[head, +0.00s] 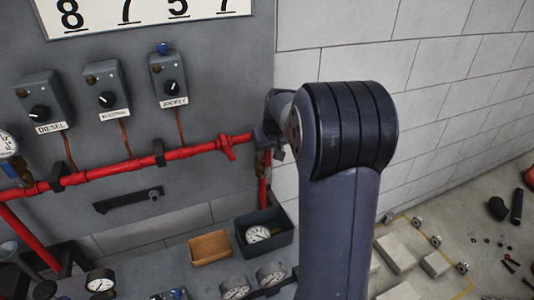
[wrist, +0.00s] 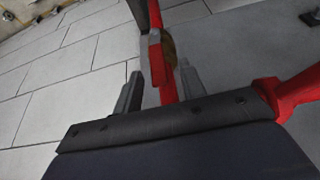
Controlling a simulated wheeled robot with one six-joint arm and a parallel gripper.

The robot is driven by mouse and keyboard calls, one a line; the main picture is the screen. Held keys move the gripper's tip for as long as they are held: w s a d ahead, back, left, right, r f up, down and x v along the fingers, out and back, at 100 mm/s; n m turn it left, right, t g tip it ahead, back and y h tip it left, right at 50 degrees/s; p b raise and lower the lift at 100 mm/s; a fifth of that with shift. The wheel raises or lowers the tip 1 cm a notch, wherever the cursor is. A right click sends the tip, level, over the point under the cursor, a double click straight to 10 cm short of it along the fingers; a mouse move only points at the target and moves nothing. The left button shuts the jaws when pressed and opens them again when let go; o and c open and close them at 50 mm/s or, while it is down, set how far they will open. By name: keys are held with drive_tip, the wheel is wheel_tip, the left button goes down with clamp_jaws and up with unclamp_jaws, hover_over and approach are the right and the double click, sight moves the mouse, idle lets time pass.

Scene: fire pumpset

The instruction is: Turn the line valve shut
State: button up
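In the wrist view, my gripper (wrist: 160,69) has its two dark fingers apart. A red bar (wrist: 157,67), which looks like the line valve's handle, stands between them, with gaps visible on both sides. A brass-coloured round part (wrist: 169,46) sits beside the bar and is likely the valve body. I cannot tell the handle's exact angle to its pipe. In the head view, my gripper is at the right end of the red pipe (head: 130,166), mostly hidden by my arm. The valve there is largely hidden too.
Three control boxes labelled DIESEL (head: 42,98), ELECTRIC (head: 107,87) and JOCKEY (head: 168,79) are on the grey panel above the pipe. Below are a brown tray (head: 209,248) and a dark bin (head: 264,233) holding a gauge. Pale blocks (head: 396,253) lie on the floor at right.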

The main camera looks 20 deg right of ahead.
sight(268, 163)
drive_tip(key=shift+x, duration=1.25)
drive_tip(key=shift+c, duration=0.5)
clamp_jaws()
